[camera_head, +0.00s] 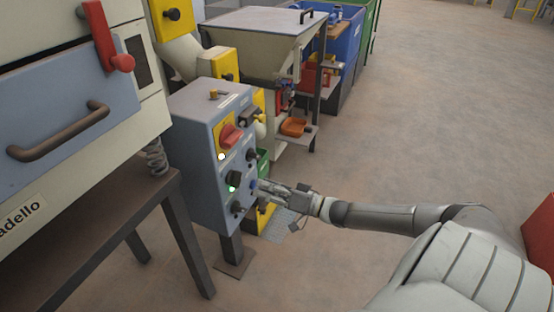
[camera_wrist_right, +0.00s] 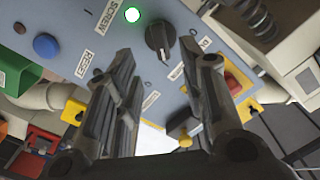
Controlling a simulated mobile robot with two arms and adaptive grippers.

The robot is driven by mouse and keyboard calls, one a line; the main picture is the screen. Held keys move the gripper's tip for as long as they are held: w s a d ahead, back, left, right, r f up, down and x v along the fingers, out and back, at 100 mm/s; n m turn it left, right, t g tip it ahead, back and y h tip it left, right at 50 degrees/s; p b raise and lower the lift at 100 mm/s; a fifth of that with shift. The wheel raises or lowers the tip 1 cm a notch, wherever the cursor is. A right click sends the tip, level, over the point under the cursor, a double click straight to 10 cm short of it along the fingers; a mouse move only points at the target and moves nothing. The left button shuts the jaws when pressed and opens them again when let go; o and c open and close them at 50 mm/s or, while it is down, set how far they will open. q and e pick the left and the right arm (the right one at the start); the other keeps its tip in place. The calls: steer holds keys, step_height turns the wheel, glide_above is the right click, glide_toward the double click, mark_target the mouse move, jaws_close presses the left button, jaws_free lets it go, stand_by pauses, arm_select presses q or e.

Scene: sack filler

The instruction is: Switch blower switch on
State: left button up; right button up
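The grey-blue control box (camera_head: 205,150) carries a red rotary handle on a yellow plate (camera_head: 230,135), black knobs (camera_head: 234,178), a lit green lamp (camera_head: 231,189) and a blue button (camera_head: 252,185). I cannot read a blower label. In the right wrist view a black knob with a white mark (camera_wrist_right: 160,36) sits beside the lit lamp (camera_wrist_right: 132,15) and a label reading SCREW. My right gripper (camera_head: 264,187) is close to the panel's right side; in the wrist view its fingers (camera_wrist_right: 160,65) are apart, empty, with the knob beyond their tips. My left gripper is not in view.
A blue-grey cabinet with a brown handle (camera_head: 60,130) stands on a brown frame (camera_head: 165,200) at the left. A hopper (camera_head: 262,35) stands behind the box. Open floor (camera_head: 420,130) spreads to the right.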

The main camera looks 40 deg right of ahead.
steer(key=shift+v, duration=1.75)
stand_by(1.1)
